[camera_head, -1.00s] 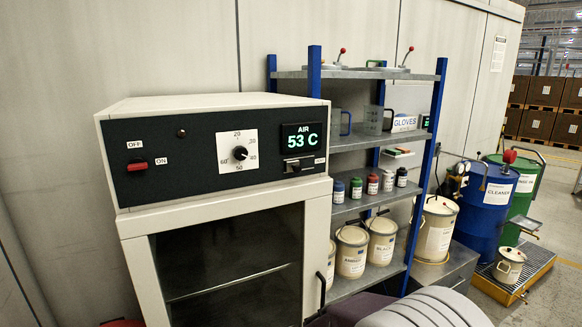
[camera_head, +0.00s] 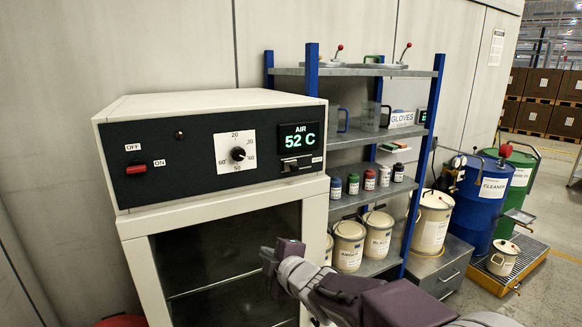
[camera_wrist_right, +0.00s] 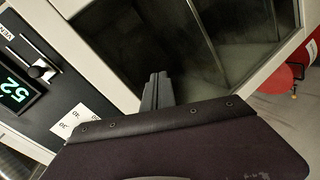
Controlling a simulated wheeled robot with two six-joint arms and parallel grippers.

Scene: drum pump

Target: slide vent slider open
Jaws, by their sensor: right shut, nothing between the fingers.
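The vent slider (camera_head: 291,166) is a small dark knob on a light strip, under the green air display on the oven's black front panel. It sits toward the left end of its strip. In the right wrist view the slider (camera_wrist_right: 38,71) shows at the left beside the display, unobstructed. My right gripper (camera_head: 268,258) is in front of the oven's glass door, below the slider and apart from it. In the right wrist view its grey fingers (camera_wrist_right: 158,90) are together and empty over the door. My left gripper is not in view.
The oven (camera_head: 215,205) has a red switch (camera_head: 136,168) and a round dial (camera_head: 238,154). A blue-framed shelf (camera_head: 347,202) with bottles and cream buckets stands close at its right. A red object (camera_wrist_right: 277,78) is on the floor.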

